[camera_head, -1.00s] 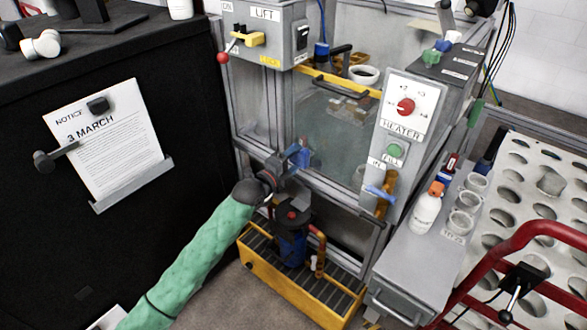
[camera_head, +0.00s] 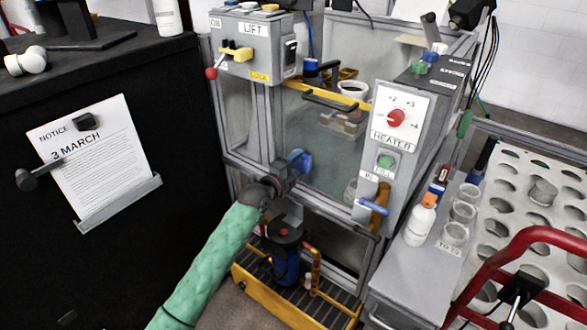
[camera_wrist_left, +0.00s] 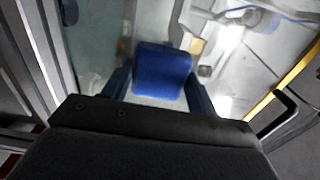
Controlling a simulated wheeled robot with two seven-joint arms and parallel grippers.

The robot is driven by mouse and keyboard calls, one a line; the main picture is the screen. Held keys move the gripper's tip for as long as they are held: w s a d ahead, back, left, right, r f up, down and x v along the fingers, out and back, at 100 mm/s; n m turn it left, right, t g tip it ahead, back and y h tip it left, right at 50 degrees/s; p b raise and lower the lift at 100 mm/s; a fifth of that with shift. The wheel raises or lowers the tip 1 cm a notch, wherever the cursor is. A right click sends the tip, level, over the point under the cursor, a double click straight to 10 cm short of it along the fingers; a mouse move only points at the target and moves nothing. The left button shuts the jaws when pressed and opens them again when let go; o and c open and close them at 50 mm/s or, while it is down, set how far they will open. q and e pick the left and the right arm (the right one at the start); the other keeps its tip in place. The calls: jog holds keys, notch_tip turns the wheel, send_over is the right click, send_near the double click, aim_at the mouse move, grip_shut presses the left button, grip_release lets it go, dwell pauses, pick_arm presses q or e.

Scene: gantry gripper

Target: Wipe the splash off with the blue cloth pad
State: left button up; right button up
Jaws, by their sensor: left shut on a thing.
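The blue cloth pad (camera_head: 300,162) is at the clear front panel of the tank (camera_head: 325,165), near its lower left. It also shows as a bright blue block (camera_wrist_left: 162,78) in the left wrist view. My left gripper (camera_head: 287,172) is shut on the pad, with a finger on each side of it in the wrist view. I cannot tell whether the pad touches the panel. I cannot make out a distinct splash; the panel looks hazy and greenish, and my gripper and the pad cover part of it. My right gripper is not in view.
The lift box (camera_head: 252,47) is above left. The heater panel (camera_head: 397,117) and a blue-handled valve (camera_head: 370,207) stand right of the gripper. A pump (camera_head: 285,255) in a yellow tray (camera_head: 280,300) is below. A white bottle (camera_head: 420,220) stands on the grey bench at right.

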aim_at(304, 166)
pick_arm(q)
jog(key=shift+x, duration=1)
dwell(0.8)
jog(key=shift+s+d+r+p, duration=0.15)
jog(key=shift+s+d+p, duration=0.4)
jog(key=shift+s+d, duration=0.3)
jog(key=shift+s+d+p, duration=0.35)
jog(key=shift+s+d, duration=0.05)
jog(key=shift+d, duration=0.3)
jog(key=shift+w+d, duration=0.1)
jog(key=shift+w, duration=0.05)
